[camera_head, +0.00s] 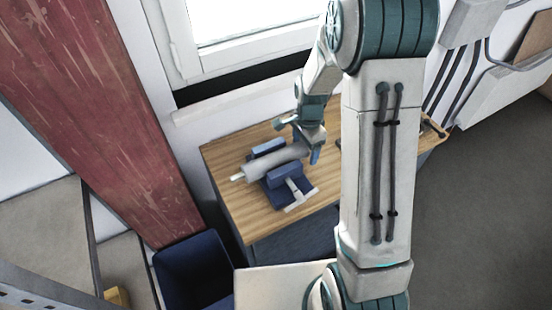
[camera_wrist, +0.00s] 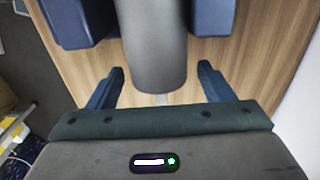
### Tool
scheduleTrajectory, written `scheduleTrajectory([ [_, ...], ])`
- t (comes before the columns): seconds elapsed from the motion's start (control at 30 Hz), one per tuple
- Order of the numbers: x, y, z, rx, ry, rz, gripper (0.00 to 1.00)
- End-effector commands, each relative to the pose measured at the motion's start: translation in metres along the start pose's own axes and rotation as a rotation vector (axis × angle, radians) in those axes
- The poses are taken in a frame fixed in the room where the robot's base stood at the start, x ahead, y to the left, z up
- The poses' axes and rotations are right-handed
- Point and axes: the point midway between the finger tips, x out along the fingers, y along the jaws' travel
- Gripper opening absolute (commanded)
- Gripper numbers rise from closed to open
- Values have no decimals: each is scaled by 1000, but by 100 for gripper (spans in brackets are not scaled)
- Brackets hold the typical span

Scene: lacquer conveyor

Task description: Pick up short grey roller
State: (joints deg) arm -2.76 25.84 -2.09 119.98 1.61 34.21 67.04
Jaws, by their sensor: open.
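The short grey roller (camera_head: 275,164) lies across a blue cradle (camera_head: 289,189) on a wooden table, with a pale shaft end sticking out at the left. In the wrist view the roller (camera_wrist: 153,45) runs down from the top edge, between two blue cradle blocks (camera_wrist: 73,22). My gripper (camera_head: 299,142) is at the roller's right end. In the wrist view my gripper (camera_wrist: 160,84) is open, with one blue finger on each side of the roller's near end. I see a gap between each finger and the roller. I cannot tell the height of the fingers against it.
The wooden table (camera_head: 232,160) stands under a window (camera_head: 240,30). A dark blue bin (camera_head: 196,275) is on the floor at the lower left. A red post (camera_head: 95,110) rises at the left. Bare table top lies around the cradle.

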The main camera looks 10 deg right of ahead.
Motion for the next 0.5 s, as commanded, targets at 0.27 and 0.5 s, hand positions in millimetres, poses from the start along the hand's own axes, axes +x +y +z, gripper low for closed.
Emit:
scheduleTrajectory([
  [0.27, 1, 0, 0, 0, 0, -1, 60],
  [0.5, 0, 0, 0, 0, 1, -2, 12],
])
